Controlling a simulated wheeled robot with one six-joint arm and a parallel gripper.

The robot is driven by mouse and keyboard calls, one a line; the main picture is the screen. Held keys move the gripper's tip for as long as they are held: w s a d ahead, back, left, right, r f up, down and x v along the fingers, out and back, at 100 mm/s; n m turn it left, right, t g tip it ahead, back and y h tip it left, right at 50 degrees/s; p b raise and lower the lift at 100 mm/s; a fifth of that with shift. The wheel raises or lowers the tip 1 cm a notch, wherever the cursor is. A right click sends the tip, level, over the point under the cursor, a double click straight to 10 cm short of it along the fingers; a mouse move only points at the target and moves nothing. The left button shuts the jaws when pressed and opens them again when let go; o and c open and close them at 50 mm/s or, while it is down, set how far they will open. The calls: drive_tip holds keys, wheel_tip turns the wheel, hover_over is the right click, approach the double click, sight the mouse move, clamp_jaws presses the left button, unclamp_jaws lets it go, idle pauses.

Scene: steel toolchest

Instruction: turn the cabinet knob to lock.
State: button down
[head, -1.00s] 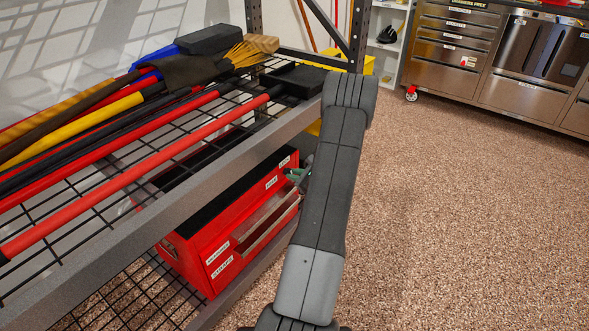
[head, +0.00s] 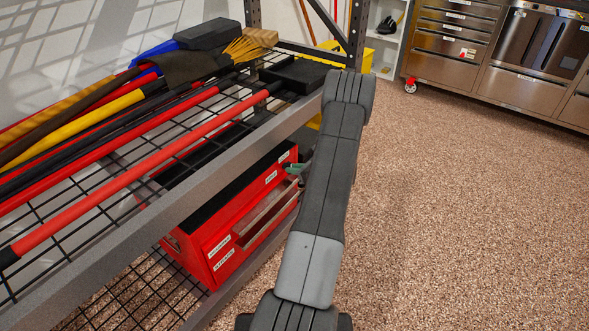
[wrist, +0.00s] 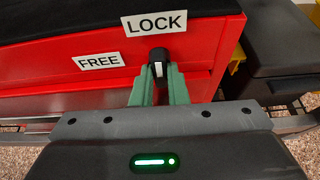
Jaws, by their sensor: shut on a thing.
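The red cabinet (head: 221,254) stands on the lower shelf level, partly hidden by my arm. In the wrist view its red front (wrist: 55,75) carries a white LOCK label (wrist: 157,22) at top centre and a tilted FREE label (wrist: 100,62) to the left. The small black knob (wrist: 159,58) sits just below the LOCK label, right of FREE. My gripper (wrist: 159,75) has its green fingers on either side of the knob, shut on it. The knob's lower part is hard to make out between the fingers. In the head view my gripper (head: 298,169) is mostly hidden behind my arm.
The shelf's grey front beam (head: 150,240) runs above the cabinet. Long-handled tools (head: 110,95) lie on the wire shelf. A dark case (wrist: 275,70) is right of the cabinet. The speckled floor (head: 460,220) is clear; steel cabinets (head: 500,60) stand at the back right.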

drive_tip(key=shift+a+r, duration=0.1)
drive_tip(key=c, duration=1.4)
unclamp_jaws()
drive_tip(key=shift+c, duration=0.2)
drive_tip(key=p+v, duration=0.2)
drive_tip(key=v, duration=1.1)
drive_tip(key=shift+d, duration=0.3)
drive_tip(key=shift+s+r, duration=0.1)
drive_tip(key=b+x, duration=0.2)
drive_tip(key=x, duration=1.1)
drive_tip(key=shift+a+f, duration=0.25)
